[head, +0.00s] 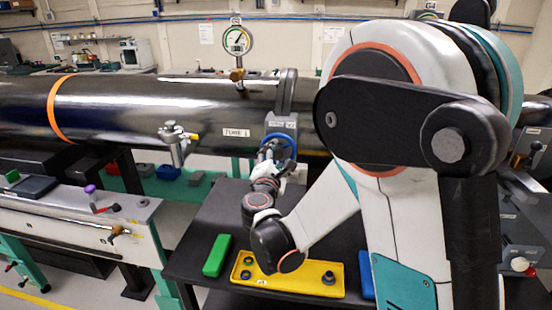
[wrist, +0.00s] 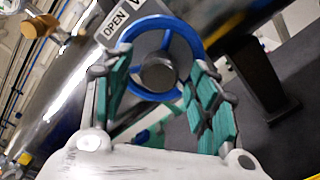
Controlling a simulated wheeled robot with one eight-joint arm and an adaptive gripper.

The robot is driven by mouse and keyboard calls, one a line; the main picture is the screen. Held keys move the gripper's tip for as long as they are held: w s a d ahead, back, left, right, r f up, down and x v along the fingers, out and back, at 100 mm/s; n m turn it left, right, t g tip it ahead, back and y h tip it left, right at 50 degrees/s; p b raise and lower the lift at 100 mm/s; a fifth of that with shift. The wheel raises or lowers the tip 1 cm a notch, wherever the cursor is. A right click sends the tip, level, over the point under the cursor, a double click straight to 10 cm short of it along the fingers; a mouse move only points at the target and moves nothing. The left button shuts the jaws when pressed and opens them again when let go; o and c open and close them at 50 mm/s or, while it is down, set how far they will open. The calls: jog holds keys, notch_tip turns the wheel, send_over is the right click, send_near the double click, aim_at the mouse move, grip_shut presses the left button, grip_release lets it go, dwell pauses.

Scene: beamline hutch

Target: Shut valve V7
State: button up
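The valve has a blue handwheel (head: 284,140) on a grey body (head: 281,123) at the front of the big dark pipe. In the wrist view the blue wheel (wrist: 189,38) is face-on with a grey hub (wrist: 158,73) at its centre. A tag reading OPEN (wrist: 115,20) shows beside it, and a letter V is partly visible. My gripper (wrist: 158,62) is open, its teal-padded fingers on either side of the wheel. The fingertips overlap the rim in the picture; I cannot tell whether they touch it. In the head view my gripper (head: 270,160) is just below the wheel, partly hidden.
The dark pipe (head: 130,105) runs across the view, with a round gauge (head: 237,41) above and a small metal fitting (head: 176,140) to the left. Below my arm, a black table (head: 200,240) holds a yellow tray (head: 310,272) and a green block (head: 217,255).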

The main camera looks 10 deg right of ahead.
jog(key=v, duration=1.2)
